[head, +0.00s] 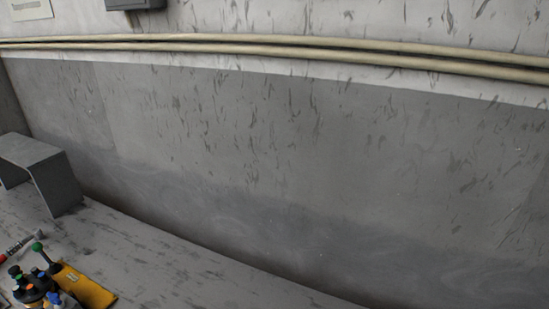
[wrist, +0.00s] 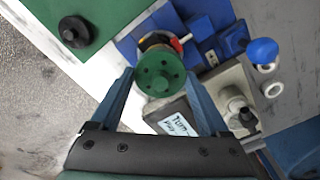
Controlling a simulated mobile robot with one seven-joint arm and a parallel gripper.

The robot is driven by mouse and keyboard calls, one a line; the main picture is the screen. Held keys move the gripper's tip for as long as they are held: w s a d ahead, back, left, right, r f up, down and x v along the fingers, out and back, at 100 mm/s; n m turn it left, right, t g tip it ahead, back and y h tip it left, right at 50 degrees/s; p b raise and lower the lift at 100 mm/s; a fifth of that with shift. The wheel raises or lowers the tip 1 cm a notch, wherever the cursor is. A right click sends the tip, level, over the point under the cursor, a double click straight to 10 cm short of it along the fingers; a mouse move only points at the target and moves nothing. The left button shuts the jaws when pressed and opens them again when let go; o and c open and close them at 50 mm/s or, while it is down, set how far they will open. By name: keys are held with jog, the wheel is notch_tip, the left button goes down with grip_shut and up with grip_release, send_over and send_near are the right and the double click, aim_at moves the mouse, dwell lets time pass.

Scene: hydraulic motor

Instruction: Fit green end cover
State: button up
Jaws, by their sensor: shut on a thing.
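My gripper (wrist: 159,76) shows in the wrist view with its two blue fingers shut on the green end cover (wrist: 160,70). The cover is a round green disc with small holes in its face, between the fingertips. Just behind it is a part with red, yellow and dark areas (wrist: 178,42), probably the motor body, on a blue fixture (wrist: 203,28). The cover hides much of this part, and I cannot tell whether the two touch. My gripper does not show in the head view.
In the wrist view, a black round knob (wrist: 75,31) lies on a green surface at upper left. A blue knob (wrist: 262,51), pale rings (wrist: 267,69) and a labelled box (wrist: 174,124) are close by. In the head view, a grey bracket (head: 58,188) stands near the wall.

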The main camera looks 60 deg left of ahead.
jog(key=shift+f, duration=0.1)
dwell(0.3)
jog(key=o, duration=1.6)
jog(key=shift+r+p, duration=2.7)
jog(key=shift+p, duration=0.05)
